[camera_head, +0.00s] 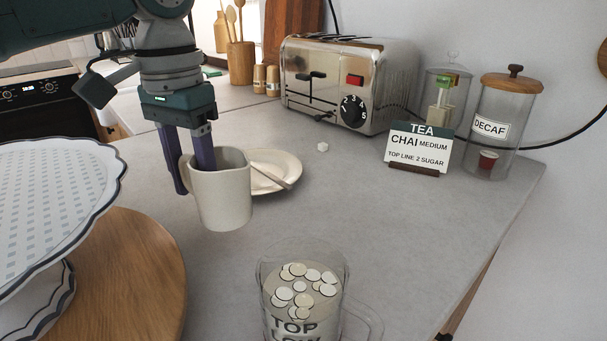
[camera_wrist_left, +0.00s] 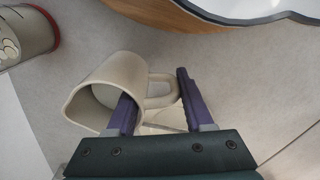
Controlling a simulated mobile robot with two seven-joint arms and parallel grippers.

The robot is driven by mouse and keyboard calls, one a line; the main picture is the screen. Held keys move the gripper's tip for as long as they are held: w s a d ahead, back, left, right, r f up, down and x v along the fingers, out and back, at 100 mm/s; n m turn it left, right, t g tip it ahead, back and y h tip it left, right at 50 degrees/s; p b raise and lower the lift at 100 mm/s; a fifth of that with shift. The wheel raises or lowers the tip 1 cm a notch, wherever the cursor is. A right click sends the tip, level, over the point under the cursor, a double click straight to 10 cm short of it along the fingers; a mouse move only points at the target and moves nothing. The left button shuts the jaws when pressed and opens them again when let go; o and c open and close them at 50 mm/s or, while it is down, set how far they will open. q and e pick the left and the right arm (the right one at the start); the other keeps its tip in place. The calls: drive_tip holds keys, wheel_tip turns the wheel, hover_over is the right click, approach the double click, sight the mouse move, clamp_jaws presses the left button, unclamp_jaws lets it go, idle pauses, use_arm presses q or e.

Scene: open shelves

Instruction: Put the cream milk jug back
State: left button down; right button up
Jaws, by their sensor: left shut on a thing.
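The cream milk jug (camera_head: 223,190) is in the grip of my left gripper (camera_head: 188,166), left of centre in the head view. One finger goes down inside its mouth and the other is outside it, on the handle side. The jug is about upright, with its spout to the right. In the left wrist view the jug (camera_wrist_left: 103,88) shows its open mouth, with its handle between the fingers of my left gripper (camera_wrist_left: 155,100). I cannot tell for sure whether its base touches the counter. My right gripper is not in view.
A cream saucer (camera_head: 277,164) with a utensil is behind the jug. A clear jug of white discs (camera_head: 303,288) stands in front. A tiered stand (camera_head: 60,195) and round wooden board (camera_head: 140,285) are left. A TEA card (camera_head: 417,150), jars and toaster (camera_head: 345,80) stand behind. The counter's right-middle is clear.

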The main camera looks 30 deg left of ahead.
use_arm(q)
wheel_tip(320, 180, down, 4)
drive_tip(key=shift+r+b, duration=0.1)
drive_tip(key=shift+b, duration=0.2)
drive_tip(key=shift+f, duration=0.2)
drive_tip(key=shift+f, duration=0.1)
drive_tip(key=shift+c, duration=1.4)
unclamp_jaws()
wheel_tip(320, 180, up, 12)
drive_tip(key=shift+r+p, duration=0.15)
drive_tip(key=shift+p, duration=0.7)
